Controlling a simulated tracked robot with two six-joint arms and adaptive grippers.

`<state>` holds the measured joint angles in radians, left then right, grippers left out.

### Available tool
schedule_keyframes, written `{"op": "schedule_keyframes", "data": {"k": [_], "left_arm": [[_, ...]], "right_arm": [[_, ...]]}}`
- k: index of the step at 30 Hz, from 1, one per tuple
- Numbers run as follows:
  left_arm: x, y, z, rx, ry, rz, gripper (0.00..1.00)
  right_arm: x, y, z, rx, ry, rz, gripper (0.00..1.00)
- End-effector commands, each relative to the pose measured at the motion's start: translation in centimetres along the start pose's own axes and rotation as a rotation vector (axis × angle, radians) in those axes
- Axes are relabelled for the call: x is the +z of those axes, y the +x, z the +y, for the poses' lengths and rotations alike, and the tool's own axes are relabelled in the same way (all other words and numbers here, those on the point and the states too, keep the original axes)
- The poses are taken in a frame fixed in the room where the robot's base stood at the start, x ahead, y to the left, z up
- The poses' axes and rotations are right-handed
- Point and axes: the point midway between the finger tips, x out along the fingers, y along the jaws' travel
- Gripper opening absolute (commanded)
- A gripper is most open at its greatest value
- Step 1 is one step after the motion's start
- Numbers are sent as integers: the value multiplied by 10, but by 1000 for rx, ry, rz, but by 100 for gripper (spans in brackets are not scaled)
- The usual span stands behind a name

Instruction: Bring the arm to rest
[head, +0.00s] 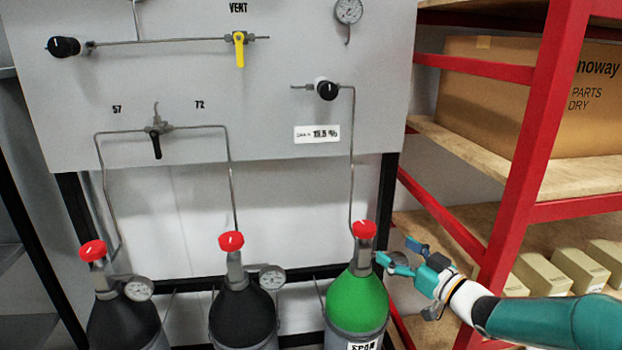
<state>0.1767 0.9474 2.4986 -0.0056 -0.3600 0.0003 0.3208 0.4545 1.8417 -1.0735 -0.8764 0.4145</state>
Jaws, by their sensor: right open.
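My right arm comes in from the right edge at the lower right. My right gripper (397,256) is open and empty, just right of the neck of the green gas cylinder (357,302). In this view its fingertips overlap or lie close to the valve neck below the red knob (364,230); I cannot tell whether they touch it. My left arm and gripper are not in view.
Two dark cylinders (245,315) with red knobs and gauges stand to the left. A grey panel (270,90) with pipes, black valves and a yellow handle (239,50) rises behind. A red shelf rack (535,130) with a cardboard box (500,95) stands right, close to my arm.

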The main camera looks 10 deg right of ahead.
Motion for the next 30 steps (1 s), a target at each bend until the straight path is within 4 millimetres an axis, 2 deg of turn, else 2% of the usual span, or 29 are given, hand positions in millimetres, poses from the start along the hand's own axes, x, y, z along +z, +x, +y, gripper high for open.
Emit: {"op": "schedule_keyframes", "data": {"k": [2, 5, 8, 11, 12, 14, 15, 19, 21, 24, 27, 30], "left_arm": [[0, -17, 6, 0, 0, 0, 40], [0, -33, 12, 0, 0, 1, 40], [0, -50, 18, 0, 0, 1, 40], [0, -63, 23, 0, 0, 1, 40], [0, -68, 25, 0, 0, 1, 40], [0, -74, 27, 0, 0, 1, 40], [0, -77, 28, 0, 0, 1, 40], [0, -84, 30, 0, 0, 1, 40], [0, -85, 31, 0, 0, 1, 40], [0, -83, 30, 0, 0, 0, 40], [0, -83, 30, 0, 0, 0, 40], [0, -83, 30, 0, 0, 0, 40]], "right_arm": [[2, 11, -16, -33, 28, -25, 84], [36, 20, -48, -73, 125, -97, 84], [91, 18, -86, -58, 288, -230, 84], [154, -3, -126, -7, 437, -412, 84], [178, -16, -142, 16, 487, -492, 84], [210, -39, -165, 52, 550, -615, 84], [230, -58, -181, 76, 587, -699, 84], [279, -127, -227, 148, 680, -968, 84], [296, -163, -246, 181, 714, -1096, 84], [310, -207, -264, 224, 749, -1242, 84], [313, -236, -274, 250, 767, -1343, 84], [314, -248, -278, 245, 758, -1396, 84]]}}
